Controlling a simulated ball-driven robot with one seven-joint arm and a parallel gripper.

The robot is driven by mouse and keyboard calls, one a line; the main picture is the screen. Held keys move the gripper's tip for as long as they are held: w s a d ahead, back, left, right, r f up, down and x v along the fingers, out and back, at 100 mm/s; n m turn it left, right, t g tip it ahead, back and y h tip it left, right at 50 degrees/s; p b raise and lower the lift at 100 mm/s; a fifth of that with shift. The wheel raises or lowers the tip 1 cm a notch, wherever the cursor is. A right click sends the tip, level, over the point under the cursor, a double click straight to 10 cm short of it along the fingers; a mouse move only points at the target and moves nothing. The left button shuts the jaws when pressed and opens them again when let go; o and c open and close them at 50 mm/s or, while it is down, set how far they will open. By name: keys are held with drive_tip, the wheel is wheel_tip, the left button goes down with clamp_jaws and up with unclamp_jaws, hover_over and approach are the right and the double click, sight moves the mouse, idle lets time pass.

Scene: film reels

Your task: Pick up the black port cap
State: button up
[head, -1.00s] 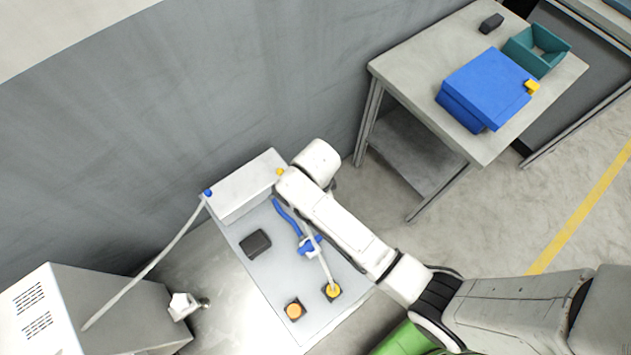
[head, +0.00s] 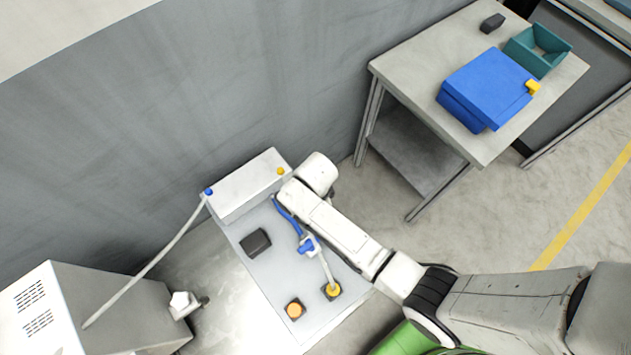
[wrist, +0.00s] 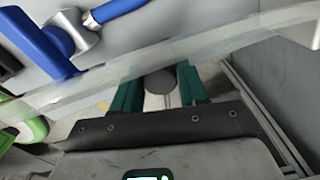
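A dark round piece (wrist: 160,82), which looks like the black port cap, shows in the wrist view between my two green fingertips. My gripper (wrist: 161,84) has its fingers apart on either side of it. The piece nearly fills the gap, but I cannot tell whether the fingers press on it. In the head view my arm hides the gripper and this piece. A dark block (head: 255,242) lies on the light grey panel (head: 265,275), left of my arm. Another small dark block (head: 492,23) lies on the far table.
A blue fitting with a hose (wrist: 50,45) is close at the wrist view's upper left. Two orange-yellow buttons (head: 295,309) (head: 332,291) sit on the panel's front. A white box (head: 245,187) stands behind. A table (head: 410,75) at right holds a blue case (head: 485,88) and teal bin (head: 520,50).

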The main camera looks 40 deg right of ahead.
drive_tip(key=c, duration=0.6)
drive_tip(key=shift+r, duration=0.15)
drive_tip(key=shift+c, duration=0.2)
